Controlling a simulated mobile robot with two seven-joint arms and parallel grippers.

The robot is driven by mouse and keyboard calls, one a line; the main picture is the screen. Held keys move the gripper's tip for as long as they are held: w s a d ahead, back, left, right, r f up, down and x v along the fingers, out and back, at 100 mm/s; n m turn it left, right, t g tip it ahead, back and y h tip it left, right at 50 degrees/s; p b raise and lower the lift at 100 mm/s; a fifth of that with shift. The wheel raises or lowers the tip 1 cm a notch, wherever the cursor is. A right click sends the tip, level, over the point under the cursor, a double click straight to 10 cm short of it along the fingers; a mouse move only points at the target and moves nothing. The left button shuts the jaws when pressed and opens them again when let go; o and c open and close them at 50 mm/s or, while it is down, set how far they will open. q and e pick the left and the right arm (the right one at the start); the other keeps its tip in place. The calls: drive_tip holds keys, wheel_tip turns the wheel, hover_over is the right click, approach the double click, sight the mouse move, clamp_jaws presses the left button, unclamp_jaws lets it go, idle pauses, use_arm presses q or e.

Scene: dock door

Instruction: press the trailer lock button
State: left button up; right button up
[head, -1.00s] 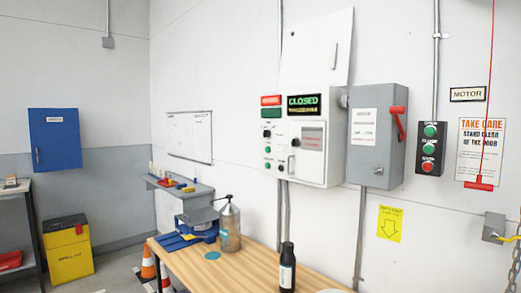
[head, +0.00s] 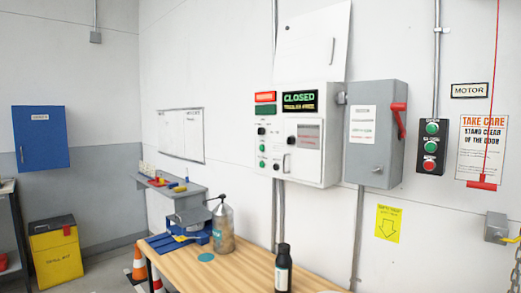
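A white control box (head: 309,135) hangs on the wall above the wooden table. It has a lit "CLOSED" display (head: 300,101), a red label, a green label, and several small green and black knobs or buttons (head: 262,148) on its left side. The lettering beside these is too small to read, so I cannot tell which is the trailer lock button. A black three-button station (head: 431,147) with two green buttons and one red button is on the wall to the right. Neither of my grippers is in view.
A grey switch box (head: 375,135) with a red lever adjoins the control box. A red pull handle (head: 481,185) hangs at the right. Cones stand left of the table.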

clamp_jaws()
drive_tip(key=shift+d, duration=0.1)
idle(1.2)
